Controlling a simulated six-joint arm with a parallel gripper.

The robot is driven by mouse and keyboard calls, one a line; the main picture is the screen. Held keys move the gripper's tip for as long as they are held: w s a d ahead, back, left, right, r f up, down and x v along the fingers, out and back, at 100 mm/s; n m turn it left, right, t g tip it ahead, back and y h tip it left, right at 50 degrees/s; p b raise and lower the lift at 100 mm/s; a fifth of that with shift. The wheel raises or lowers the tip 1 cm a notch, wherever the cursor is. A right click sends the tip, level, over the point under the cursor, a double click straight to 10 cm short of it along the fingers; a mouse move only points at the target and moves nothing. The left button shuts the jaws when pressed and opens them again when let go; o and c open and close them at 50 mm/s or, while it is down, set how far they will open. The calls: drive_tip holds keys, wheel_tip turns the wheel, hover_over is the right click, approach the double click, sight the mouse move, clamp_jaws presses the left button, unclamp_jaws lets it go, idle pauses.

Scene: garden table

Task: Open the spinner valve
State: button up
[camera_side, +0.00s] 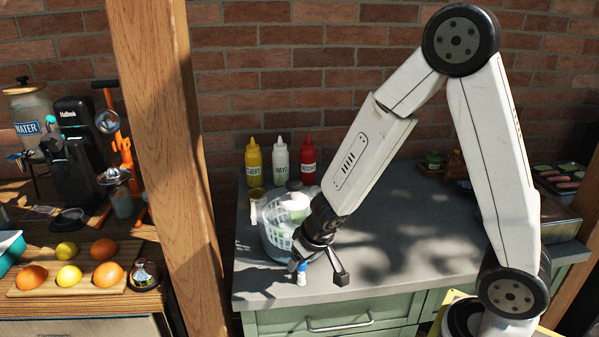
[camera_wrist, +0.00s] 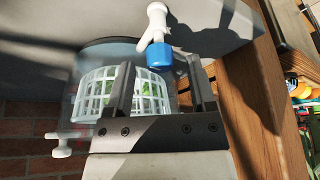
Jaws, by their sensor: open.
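The spinner (camera_side: 277,236) is a clear bowl with a white slatted basket, standing near the counter's front left. In the wrist view its basket (camera_wrist: 98,88) shows behind my fingers, with green bits inside. The valve is a white spout (camera_wrist: 155,24) with a blue part (camera_wrist: 160,56); in the side view the blue part (camera_side: 301,279) shows low at the bowl's front. My gripper (camera_side: 320,270) is open at the spinner's front. In the wrist view my gripper (camera_wrist: 160,80) has the blue part between and just beyond its fingertips, with no visible contact.
Yellow (camera_side: 254,162), white (camera_side: 280,160) and red (camera_side: 308,160) bottles stand behind the spinner. A wooden post (camera_side: 165,150) rises to the left. Oranges and lemons lie on a board (camera_side: 95,291) beyond the post.

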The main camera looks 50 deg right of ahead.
drive_tip(key=shift+s+r, duration=0.2)
drive_tip(key=shift+r, duration=0.25)
wheel_tip(320, 180, up, 8)
drive_tip(key=shift+s+a+r, duration=0.15)
drive_tip(key=shift+s+r, duration=0.05)
drive_tip(key=shift+s, duration=0.1)
idle(0.9)
drive_tip(key=shift+n, duration=0.3)
drive_tip(key=a+f+n+g+h, duration=0.1)
drive_tip(key=n, duration=0.5)
drive_tip(key=w+a+n+g+h, duration=0.1)
drive_tip(key=n+g, duration=0.1)
drive_tip(key=n, duration=0.3)
drive_tip(key=w+a+f+n+g+h, duration=0.1)
drive_tip(key=n+g, duration=0.1)
drive_tip(key=n, duration=0.4)
drive_tip(key=shift+f+n+h, duration=0.3)
drive_tip(key=shift+h, duration=0.1)
drive_tip(key=shift+x, duration=3.95)
